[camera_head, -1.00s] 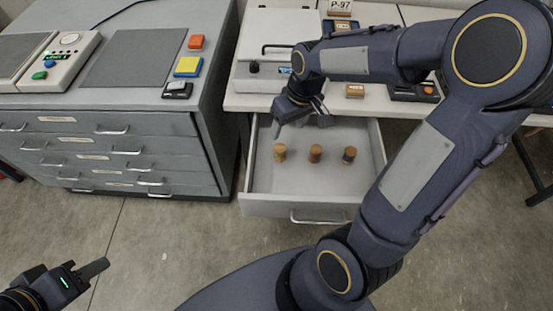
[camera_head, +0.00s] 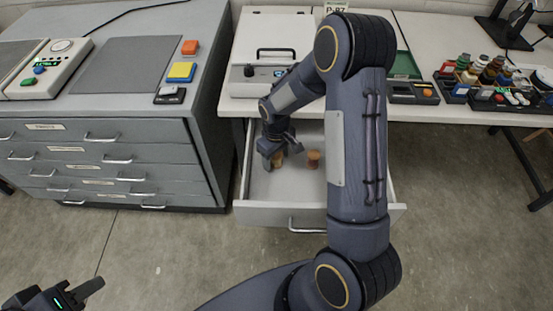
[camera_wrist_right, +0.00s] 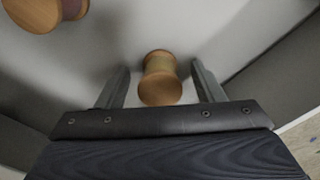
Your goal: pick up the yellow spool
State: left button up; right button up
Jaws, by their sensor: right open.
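The yellow spool (camera_head: 278,159) stands in the open drawer (camera_head: 262,215), at the left of the row. It is partly covered by my right gripper (camera_head: 282,154) in the head view. In the right wrist view the yellow spool (camera_wrist_right: 160,78), wooden with a yellowish thread band, is between the two open fingers (camera_wrist_right: 160,72), with a gap on each side. A second spool with reddish thread (camera_head: 313,159) stands to its right; in the right wrist view (camera_wrist_right: 70,8) it is at the upper left. My left gripper (camera_head: 75,293) is at the lower left, far from the drawer.
The drawer walls enclose the spools. The bench (camera_head: 450,115) above carries a white case (camera_head: 272,45) and trays of small items. A grey cabinet (camera_head: 90,165) stands left. My right arm hides the drawer's right part, where a third spool stood earlier.

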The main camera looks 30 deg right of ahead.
jog(key=shift+f, duration=0.1)
jog(key=c, duration=1)
jog(key=shift+c, duration=0.3)
